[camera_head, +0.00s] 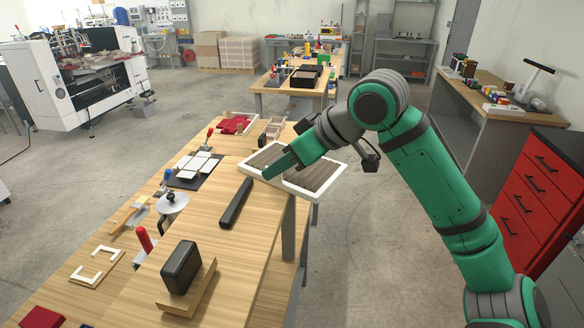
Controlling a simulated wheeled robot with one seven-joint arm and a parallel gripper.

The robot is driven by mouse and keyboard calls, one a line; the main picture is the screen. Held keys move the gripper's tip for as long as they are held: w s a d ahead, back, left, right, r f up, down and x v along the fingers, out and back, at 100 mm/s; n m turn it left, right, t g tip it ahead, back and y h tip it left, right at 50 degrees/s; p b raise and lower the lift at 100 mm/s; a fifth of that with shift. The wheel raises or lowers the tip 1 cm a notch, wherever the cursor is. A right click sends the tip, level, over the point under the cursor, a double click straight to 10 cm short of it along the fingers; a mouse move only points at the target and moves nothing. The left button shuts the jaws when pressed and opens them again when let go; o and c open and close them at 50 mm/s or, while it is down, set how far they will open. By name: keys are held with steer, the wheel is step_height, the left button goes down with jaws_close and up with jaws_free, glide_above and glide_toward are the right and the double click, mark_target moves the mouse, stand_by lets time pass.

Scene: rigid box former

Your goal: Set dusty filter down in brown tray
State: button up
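The dusty filter (318,178) is a wide flat panel with a white frame and grey-brown faces. It is at the far right edge of the near workbench, and its right part reaches out over the floor. My gripper (268,173) lies across its middle, with the tips at its near edge. The gripper appears shut on the frame, though the hand hides the contact. I cannot tell whether the filter touches the bench. A small brown compartmented tray (272,131) sits behind the filter; I cannot tell whether it is the brown tray of the task.
A black bar (236,203) lies on the raised bench top. A black block (181,267) stands on a wooden board nearer. Red drawers (536,195) stand at right; open floor lies between.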

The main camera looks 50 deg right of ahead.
steer(key=shift+w+f, duration=0.2)
steer(key=shift+w, duration=0.05)
jaws_close()
steer(key=shift+r, duration=0.1)
steer(key=shift+r, duration=0.2)
steer(key=r, duration=0.3)
steer(key=shift+s+a+r, duration=0.15)
steer(key=shift+a, duration=0.1)
steer(key=s+a+r, duration=0.9)
steer(key=s, duration=0.1)
steer(key=shift+a, duration=0.2)
